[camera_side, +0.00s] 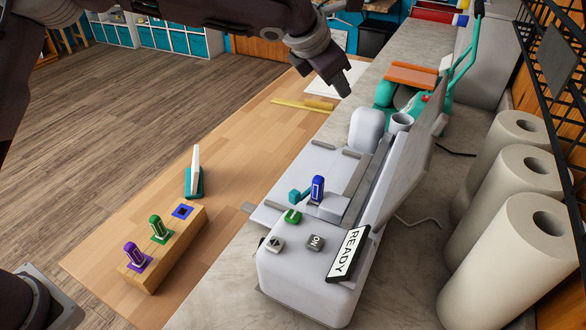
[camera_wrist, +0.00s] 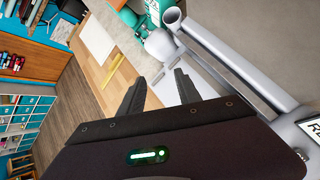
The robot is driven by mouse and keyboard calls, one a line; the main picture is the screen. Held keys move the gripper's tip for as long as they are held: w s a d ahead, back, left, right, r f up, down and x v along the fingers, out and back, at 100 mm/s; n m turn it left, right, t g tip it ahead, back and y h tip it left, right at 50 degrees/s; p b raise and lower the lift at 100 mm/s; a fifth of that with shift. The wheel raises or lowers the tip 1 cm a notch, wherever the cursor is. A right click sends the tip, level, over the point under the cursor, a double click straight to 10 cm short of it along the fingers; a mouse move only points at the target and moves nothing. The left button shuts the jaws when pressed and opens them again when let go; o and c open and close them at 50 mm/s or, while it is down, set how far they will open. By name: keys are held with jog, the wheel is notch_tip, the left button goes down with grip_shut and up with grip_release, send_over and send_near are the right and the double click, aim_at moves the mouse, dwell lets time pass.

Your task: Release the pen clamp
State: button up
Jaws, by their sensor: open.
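A white cutting machine (camera_side: 300,270) stands on the grey bench with its lid raised. A blue pen (camera_side: 317,189) stands upright in its carriage (camera_side: 333,208). A small teal lever (camera_side: 299,195), which looks like the pen clamp, sticks out to the left beside the pen. I cannot tell whether the clamp is tight. My gripper (camera_side: 341,86) is above and behind the machine, well apart from the pen and lever. In the wrist view my gripper (camera_wrist: 157,84) is open with nothing between its fingers. The pen and lever do not show in that view.
A wooden block (camera_side: 165,250) holds a purple pen (camera_side: 135,254) and a green pen (camera_side: 158,228), with an empty blue-marked slot (camera_side: 182,211). White rolls (camera_side: 510,250) stand at the right. The raised lid (camera_side: 405,165) borders the carriage's right side.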

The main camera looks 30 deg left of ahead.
jog(key=s+a+f+n+g, duration=0.1)
jog(key=s+f+n+g, duration=0.25)
jog(key=s+f, duration=0.35)
jog(key=n+g+y, duration=0.1)
jog(key=g, duration=0.4)
send_over(294, 192)
jog(key=f, duration=0.4)
jog(key=shift+w+d+f, duration=0.1)
jog(key=shift+w+f, duration=0.1)
jog(key=shift+w, duration=0.05)
jog(key=f, duration=0.7)
jog(key=shift+s, duration=0.25)
grip_shut()
